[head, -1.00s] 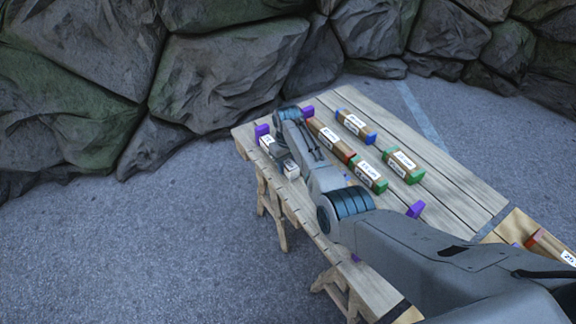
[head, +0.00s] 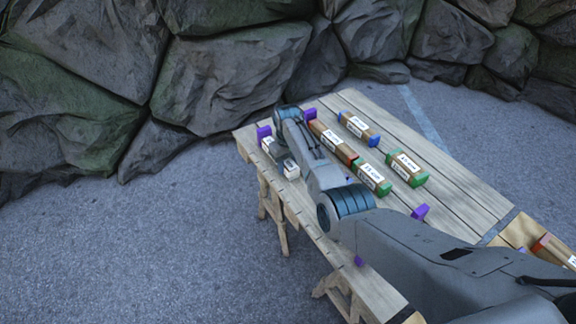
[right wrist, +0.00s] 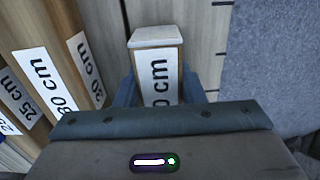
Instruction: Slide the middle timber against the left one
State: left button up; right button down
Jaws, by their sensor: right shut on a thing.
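My right gripper (head: 280,158) is shut on a white-ended timber (head: 291,170) near the left edge of the table. In the right wrist view the fingers (right wrist: 158,90) stand on both sides of this timber (right wrist: 157,66), whose label ends in "0 cm". My wrist hides its middle in the head view. A red-ended timber (head: 330,139), a blue-ended timber (head: 357,127) and two green-ended timbers (head: 372,176) (head: 407,168) lie apart from it, farther right. I cannot tell which timber counts as the middle one. My left gripper is out of view.
The plank table (head: 450,185) stands on trestles. Purple blocks (head: 264,135) (head: 310,114) (head: 420,212) sit on it. Labelled timbers (right wrist: 35,80) lie close left of my gripper in the wrist view. A tray with timbers (head: 548,248) is at the right. Rocks stand behind.

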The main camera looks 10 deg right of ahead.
jog(key=c, duration=1.3)
grip_release()
jog(key=o, duration=0.4)
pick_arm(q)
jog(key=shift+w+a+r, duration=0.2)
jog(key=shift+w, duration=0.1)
pick_arm(e)
jog(key=shift+o, duration=0.2)
